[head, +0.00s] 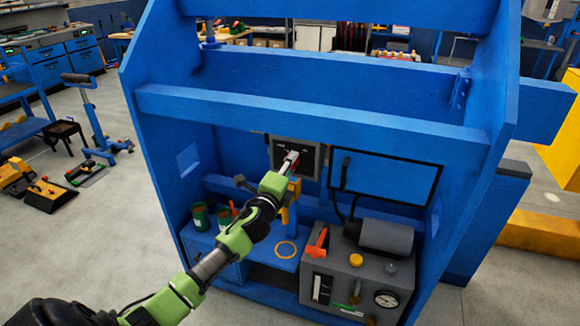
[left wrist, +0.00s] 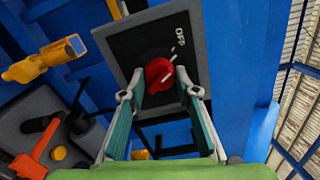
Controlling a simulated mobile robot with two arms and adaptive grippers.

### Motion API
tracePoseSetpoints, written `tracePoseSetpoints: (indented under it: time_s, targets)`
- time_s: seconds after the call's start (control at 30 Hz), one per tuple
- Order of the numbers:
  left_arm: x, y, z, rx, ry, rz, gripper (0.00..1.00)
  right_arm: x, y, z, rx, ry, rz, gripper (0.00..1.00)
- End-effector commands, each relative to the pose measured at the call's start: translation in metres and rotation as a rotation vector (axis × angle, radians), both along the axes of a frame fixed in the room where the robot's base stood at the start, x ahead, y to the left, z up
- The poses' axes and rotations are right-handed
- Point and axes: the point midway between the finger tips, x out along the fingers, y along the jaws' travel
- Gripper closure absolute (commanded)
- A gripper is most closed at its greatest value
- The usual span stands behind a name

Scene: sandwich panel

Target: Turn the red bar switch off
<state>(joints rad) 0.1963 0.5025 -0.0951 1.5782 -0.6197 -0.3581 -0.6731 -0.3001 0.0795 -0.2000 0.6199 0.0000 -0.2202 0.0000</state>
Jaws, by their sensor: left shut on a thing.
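The red bar switch (left wrist: 158,75) sits on a dark panel (left wrist: 125,45) with a white OFF label (left wrist: 180,38) to its upper right. Short white marks lie near the switch, but its exact setting is hard to tell. My left gripper (left wrist: 159,94) has its two fingers on either side of the switch and is shut on it. In the head view the left gripper (head: 288,162) reaches the dark switch panel (head: 308,163), which is mounted inside the blue frame; the gripper mostly hides the switch there. My right gripper is not in view.
A blue frame (head: 300,107) with a crossbeam surrounds the panel. A black-edged blue door (head: 390,182) is right of it. Below are a grey machine (head: 345,265) with an orange lever (head: 317,243), green cans (head: 201,217) and a yellow ring (head: 286,250).

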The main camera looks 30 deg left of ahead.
Motion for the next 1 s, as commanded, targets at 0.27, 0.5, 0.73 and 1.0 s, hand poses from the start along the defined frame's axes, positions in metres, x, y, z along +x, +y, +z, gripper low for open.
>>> tracePoseSetpoints:
  time_s: [0.27, 0.5, 0.73, 1.0]
  targets:
    - [-0.0002, 0.0003, 0.0, -0.153, -0.036, 0.001, 0.92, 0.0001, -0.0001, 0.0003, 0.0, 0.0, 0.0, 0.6]
    - [-0.0001, 0.0, -0.0001, -0.213, -0.05, 0.0, 0.92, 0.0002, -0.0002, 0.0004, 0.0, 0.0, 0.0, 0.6]
    - [-0.0001, 0.0002, -0.0001, -0.226, -0.053, 0.001, 0.92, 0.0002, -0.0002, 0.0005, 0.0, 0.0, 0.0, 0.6]
    - [-0.0001, 0.0002, -0.0001, -0.226, -0.053, 0.001, 0.68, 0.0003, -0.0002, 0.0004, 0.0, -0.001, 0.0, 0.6]
